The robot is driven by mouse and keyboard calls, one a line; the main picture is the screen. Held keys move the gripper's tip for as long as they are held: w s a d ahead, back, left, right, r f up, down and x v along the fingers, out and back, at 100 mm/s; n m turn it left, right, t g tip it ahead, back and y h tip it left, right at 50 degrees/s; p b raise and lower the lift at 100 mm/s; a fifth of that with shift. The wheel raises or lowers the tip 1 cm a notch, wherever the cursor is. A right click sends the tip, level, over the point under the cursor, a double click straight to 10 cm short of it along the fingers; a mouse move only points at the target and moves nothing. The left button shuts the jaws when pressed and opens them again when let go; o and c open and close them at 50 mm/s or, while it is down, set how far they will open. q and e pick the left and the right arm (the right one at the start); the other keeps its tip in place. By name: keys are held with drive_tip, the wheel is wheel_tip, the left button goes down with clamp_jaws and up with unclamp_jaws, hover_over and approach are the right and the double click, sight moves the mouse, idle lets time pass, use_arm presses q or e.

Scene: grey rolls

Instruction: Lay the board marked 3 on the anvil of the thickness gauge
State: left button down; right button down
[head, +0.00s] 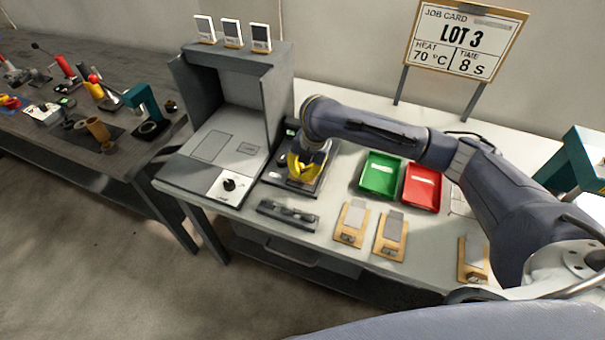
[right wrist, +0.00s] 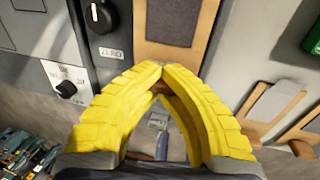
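My right gripper (head: 303,168) hangs over a dark device with a small display (head: 290,132). In the right wrist view its yellow fingertips (right wrist: 161,72) close together around a brown bit that looks like the grip of a wooden board (right wrist: 165,50). That board has a darker sheet on it and lies over the device, marked ZERO (right wrist: 110,53). Its number is hidden. Three similar boards lie at the table front: left (head: 341,232), middle (head: 382,246) and right (head: 467,272); their marks are too small to read. A teal C-shaped frame (head: 580,150), possibly the gauge, is cut off at right. My left gripper is out of view.
A green tray (head: 380,175) and a red tray (head: 421,188) stand behind the boards. A grey hooded station (head: 222,150) with a knob is on the left. A dark rack (head: 288,215) lies at the front edge. A job card (head: 463,45) stands behind.

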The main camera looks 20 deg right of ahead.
drive_tip(key=shift+f, duration=0.55)
drive_tip(key=shift+f, duration=0.6)
drive_tip(key=c, duration=2.2)
unclamp_jaws()
drive_tip(key=c, duration=1.6)
unclamp_jaws()
drive_tip(key=v, duration=1.3)
drive_tip(key=shift+r, duration=0.1)
drive_tip(key=shift+w+a, duration=0.1)
